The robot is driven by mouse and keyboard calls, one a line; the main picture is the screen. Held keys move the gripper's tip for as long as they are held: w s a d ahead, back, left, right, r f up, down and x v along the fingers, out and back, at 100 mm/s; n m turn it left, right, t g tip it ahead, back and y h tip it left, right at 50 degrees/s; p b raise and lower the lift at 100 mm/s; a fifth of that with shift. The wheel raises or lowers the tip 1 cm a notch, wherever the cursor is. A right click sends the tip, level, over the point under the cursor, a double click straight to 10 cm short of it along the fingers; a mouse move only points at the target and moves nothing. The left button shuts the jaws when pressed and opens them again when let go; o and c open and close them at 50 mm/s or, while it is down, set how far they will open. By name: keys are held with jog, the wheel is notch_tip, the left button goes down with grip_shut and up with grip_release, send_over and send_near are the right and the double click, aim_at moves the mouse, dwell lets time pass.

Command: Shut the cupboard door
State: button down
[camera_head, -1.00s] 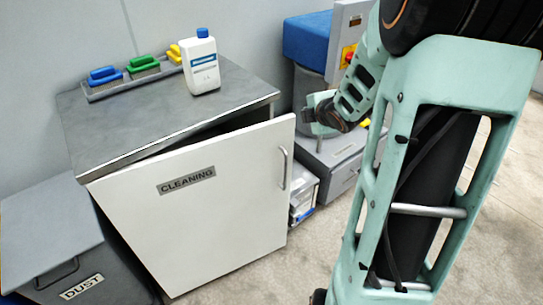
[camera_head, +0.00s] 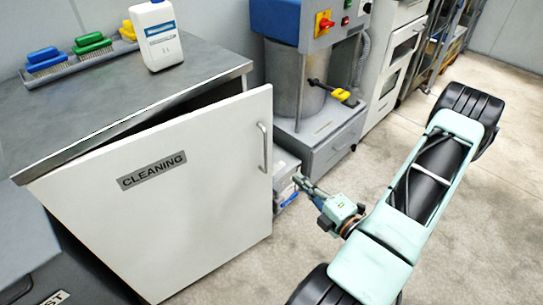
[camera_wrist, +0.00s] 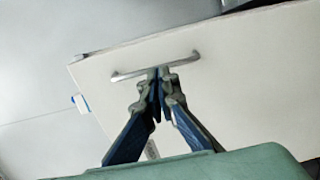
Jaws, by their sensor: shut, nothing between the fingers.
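The white cupboard door (camera_head: 190,205), labelled CLEANING, stands ajar on the grey-topped cupboard (camera_head: 110,85). A dark gap shows under the worktop, widest toward the handle side at the right. The bar handle (camera_head: 264,148) is near the door's right edge. My gripper (camera_head: 299,181) is shut and empty, to the right of the handle and a little lower in the head view. In the wrist view the door (camera_wrist: 235,70) fills much of the picture, and the handle (camera_wrist: 155,67) lies just beyond the closed fingertips (camera_wrist: 158,75). I cannot tell whether they touch.
A white bottle (camera_head: 157,35) and several brushes (camera_head: 93,43) stand on the worktop. A grey dust bin (camera_head: 30,240) is at the lower left. A machine (camera_head: 310,80) with a red switch stands behind my gripper.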

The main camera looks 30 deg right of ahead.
jog(key=w+a+b, duration=0.1)
jog(key=w+a, duration=0.1)
jog(key=w, duration=1.1)
jog(key=shift+w+a+b, duration=0.2)
jog(key=shift+w+b, duration=0.1)
jog(key=shift+b, duration=0.05)
